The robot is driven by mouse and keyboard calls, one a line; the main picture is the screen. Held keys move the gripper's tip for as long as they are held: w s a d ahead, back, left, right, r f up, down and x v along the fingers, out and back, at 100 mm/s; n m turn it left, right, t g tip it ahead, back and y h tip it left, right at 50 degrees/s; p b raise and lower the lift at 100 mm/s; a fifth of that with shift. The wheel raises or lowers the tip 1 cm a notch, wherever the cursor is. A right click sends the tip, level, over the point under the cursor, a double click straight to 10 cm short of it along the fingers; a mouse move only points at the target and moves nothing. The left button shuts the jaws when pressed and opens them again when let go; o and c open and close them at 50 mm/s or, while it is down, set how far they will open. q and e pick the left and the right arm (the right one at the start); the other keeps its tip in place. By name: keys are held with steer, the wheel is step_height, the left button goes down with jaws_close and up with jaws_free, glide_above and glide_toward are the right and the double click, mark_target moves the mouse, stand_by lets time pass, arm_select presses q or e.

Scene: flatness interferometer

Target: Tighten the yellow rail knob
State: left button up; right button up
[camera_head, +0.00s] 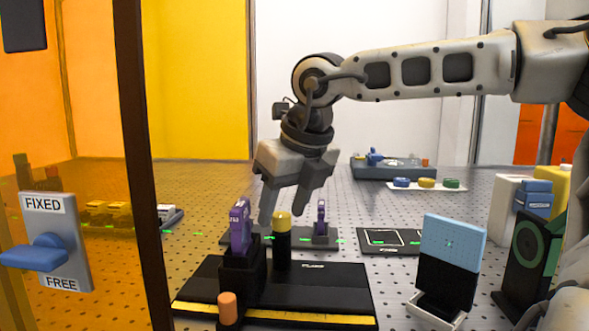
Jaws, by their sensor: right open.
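The yellow knob (283,220) caps a black post (282,250) that stands upright on a black base plate (335,290). My right gripper (284,211) points down above the plate. Its fingers are spread apart, one at the left of the knob and one at the right, with the tips near the height of the knob. I cannot tell whether they touch it or how they line up in depth. My left gripper is not in view.
A black holder with a purple part (240,228) and an orange knob (227,308) stand just left of the post. A blue-lidded case (453,245) is at the right. A dark frame post (145,160) and a FIXED/FREE lever panel (62,230) are at the left.

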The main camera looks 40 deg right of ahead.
steer(key=p+v, duration=0.2)
steer(key=v, duration=1.3)
steer(key=shift+r, duration=0.2)
